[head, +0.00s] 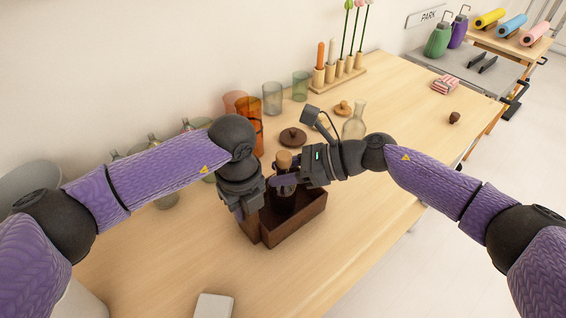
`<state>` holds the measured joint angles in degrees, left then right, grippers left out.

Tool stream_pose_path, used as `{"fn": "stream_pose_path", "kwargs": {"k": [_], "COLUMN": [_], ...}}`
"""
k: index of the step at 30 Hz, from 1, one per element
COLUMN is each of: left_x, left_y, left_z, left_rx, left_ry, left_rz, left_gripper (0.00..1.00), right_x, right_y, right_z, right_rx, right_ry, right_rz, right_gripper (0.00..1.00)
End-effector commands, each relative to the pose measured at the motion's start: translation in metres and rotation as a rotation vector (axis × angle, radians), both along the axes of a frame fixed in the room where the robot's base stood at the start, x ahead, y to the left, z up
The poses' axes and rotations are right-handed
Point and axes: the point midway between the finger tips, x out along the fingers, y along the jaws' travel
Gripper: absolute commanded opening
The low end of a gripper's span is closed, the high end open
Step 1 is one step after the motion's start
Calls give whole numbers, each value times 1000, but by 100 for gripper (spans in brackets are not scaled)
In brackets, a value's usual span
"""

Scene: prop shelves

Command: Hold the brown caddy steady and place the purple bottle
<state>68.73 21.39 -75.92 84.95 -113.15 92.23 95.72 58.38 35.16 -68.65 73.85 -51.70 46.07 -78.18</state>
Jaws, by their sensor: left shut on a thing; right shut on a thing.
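The brown caddy (298,224) stands on the wooden table, below the middle of the head view. My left gripper (252,212) is shut on its left side, and the fingertips are partly hidden. A dark bottle with a light wooden stopper (284,158) is upright at the caddy; it looks dark purple-brown. My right gripper (286,181) comes in from the right and is shut on this bottle, below the stopper. The bottle's lower part is inside the caddy's outline. I cannot tell whether its base touches the caddy floor.
Several glasses, such as an orange one (248,122), stand along the wall. A brown lid (292,138) and a clear flask (354,122) are behind my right gripper. A white object (213,306) lies at the front edge. The table right of the caddy is clear.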

Motion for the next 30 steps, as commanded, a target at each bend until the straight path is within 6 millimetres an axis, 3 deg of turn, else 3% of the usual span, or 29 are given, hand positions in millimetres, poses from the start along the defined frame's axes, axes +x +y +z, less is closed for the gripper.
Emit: {"fn": "stream_pose_path", "kwargs": {"k": [10, 11, 16, 25, 30], "left_x": [0, 0, 0, 0, 0], "left_y": [0, 0, 0, 0, 0], "left_z": [0, 0, 0, 0, 0], "left_rx": [0, 0, 0, 0, 0], "left_ry": [0, 0, 0, 0, 0], "left_rz": [0, 0, 0, 0, 0], "left_gripper": [0, 0, 0, 0, 0], "right_x": [0, 0, 0, -1, -6], "right_y": [0, 0, 0, -6, -45], "right_z": [-3, -3, -3, -2, 14], "right_rx": [1, 1, 0, -1, -3], "right_ry": [0, 0, 0, 1, 0], "right_rz": [0, 0, 0, -1, -5], "right_gripper": [0, 44, 80, 81, 81]}}
